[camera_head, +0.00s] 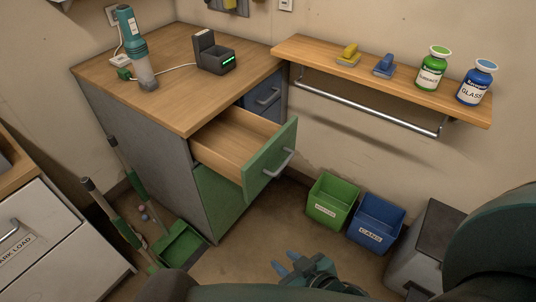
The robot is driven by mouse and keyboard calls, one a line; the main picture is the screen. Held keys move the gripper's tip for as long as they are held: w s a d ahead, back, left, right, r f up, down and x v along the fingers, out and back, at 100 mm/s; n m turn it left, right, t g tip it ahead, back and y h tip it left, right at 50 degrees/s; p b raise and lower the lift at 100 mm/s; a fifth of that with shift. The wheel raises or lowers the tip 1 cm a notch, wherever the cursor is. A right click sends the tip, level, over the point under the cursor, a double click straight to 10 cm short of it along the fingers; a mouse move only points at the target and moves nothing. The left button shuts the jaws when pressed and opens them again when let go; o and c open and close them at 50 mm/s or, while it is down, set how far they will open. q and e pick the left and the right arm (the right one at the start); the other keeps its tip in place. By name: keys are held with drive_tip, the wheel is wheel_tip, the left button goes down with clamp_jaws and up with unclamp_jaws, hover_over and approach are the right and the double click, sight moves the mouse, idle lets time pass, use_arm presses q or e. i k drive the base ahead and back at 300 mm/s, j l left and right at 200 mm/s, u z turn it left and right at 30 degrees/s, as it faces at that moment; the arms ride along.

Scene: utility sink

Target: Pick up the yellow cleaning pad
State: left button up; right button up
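The yellow cleaning pad (349,54) lies on the wooden wall shelf, towards its left part. It is a small flat pad with a raised yellow top. My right gripper (286,262) is low at the bottom middle, far below the shelf and apart from the pad. Its two bluish fingertips stand apart with nothing visible between them. My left gripper is not in view.
A blue pad (385,66) sits just right of the yellow one, then a green jar (433,68) and a blue jar (477,83). A rail (370,106) runs under the shelf (405,85). An open green drawer (270,163) juts out. Green (332,200) and blue (376,223) bins stand below.

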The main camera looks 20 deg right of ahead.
sight(350, 58)
drive_tip(key=z, duration=1.3)
